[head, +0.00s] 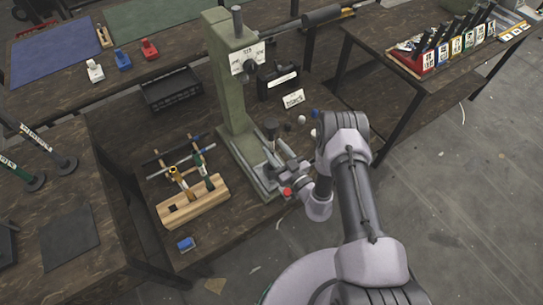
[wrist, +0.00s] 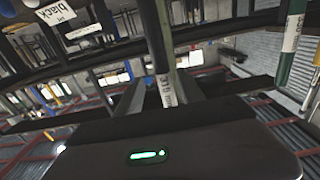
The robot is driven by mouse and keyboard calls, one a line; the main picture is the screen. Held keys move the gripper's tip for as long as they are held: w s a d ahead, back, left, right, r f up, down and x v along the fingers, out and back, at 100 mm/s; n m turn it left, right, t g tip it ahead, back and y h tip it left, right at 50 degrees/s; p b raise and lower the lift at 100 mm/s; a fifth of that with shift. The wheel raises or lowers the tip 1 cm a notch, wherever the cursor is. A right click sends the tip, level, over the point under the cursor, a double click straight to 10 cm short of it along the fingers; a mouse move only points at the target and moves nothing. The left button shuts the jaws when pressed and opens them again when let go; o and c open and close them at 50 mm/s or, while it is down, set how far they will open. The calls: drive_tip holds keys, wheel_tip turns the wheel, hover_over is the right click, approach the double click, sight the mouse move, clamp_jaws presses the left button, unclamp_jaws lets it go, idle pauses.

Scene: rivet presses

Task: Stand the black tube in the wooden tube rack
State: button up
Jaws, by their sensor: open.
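The wooden tube rack (head: 207,207) is a pale block with dark openings on the front of the middle bench. Slim coloured tubes (head: 198,160) show at the rack, one greenish and one with a yellow part. In the wrist view a dark tube with a white label (wrist: 158,45) runs down between my gripper's grey fingers (wrist: 160,92). Its lower end is hidden by the gripper body, and I cannot tell whether the fingers touch it. A green tube (wrist: 293,42) shows at the right there. In the head view my gripper (head: 275,158) is open beside the press base, right of the rack.
The green press (head: 232,95) stands upright close to my gripper. A black tray (head: 171,90) and a white placard (head: 294,98) lie behind. A small blue object (head: 186,244) sits in front of the rack. Rods on round bases (head: 62,162) stand on the left bench.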

drive_tip(key=x, duration=0.1)
drive_tip(key=b+x, duration=0.1)
drive_tip(key=x, duration=0.2)
drive_tip(key=shift+a+f+b, duration=0.25)
drive_tip(key=shift+a+b, duration=0.05)
drive_tip(key=shift+a, duration=0.2)
clamp_jaws()
